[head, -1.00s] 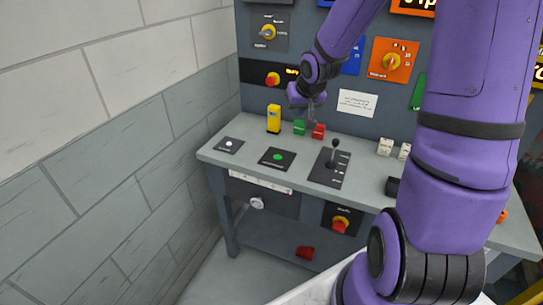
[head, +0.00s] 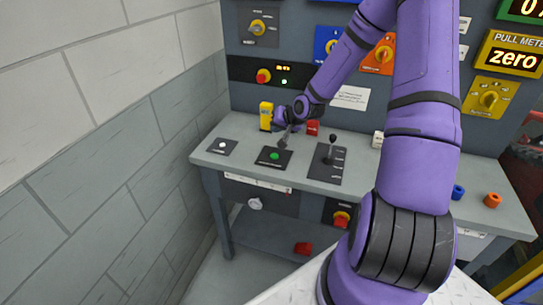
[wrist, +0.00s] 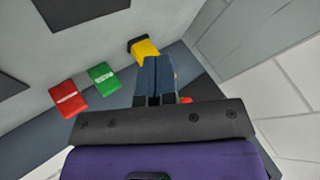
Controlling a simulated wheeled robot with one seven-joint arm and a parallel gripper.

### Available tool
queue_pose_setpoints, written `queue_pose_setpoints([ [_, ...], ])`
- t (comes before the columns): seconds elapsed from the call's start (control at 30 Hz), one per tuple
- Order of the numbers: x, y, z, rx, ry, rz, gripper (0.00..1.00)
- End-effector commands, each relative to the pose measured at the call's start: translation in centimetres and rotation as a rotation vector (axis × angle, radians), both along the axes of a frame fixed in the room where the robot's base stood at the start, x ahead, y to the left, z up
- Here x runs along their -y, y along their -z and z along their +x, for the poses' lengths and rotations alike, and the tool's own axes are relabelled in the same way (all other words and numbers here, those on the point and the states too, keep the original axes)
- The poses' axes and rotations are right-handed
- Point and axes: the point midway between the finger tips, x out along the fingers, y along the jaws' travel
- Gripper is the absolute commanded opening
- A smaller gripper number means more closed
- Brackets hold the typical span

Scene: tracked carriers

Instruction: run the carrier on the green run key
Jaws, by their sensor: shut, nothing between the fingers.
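A green round button (head: 275,156) sits on a black plate on the bench top. My gripper (head: 284,144) is shut and empty, pointing down, just above and behind that plate in the head view; I cannot tell whether it touches anything. A red block (head: 312,127) stands behind at right. In the wrist view, a green block (wrist: 103,78) lies beside the red block (wrist: 67,98), left of my shut fingers (wrist: 157,70). The green block is hidden behind my gripper in the head view. I cannot read any label that says run.
A yellow block (head: 266,116) stands at the bench's back left. A white-button plate (head: 222,146) is at left, a lever (head: 332,142) at right. A black panel with a red knob (head: 263,76) and green light (head: 284,82) is above. My arm covers much of the right side.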

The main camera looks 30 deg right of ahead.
Motion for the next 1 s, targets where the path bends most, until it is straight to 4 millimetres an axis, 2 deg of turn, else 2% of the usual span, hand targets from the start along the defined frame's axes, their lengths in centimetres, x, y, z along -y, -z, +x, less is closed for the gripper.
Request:
queue_pose_setpoints([
  [0.47,0.0,0.6,0.0,0.000,0.000,0.002,0.00],
  [1.0,0.0,6.8,0.0,0.000,0.000,0.002,0.00],
])
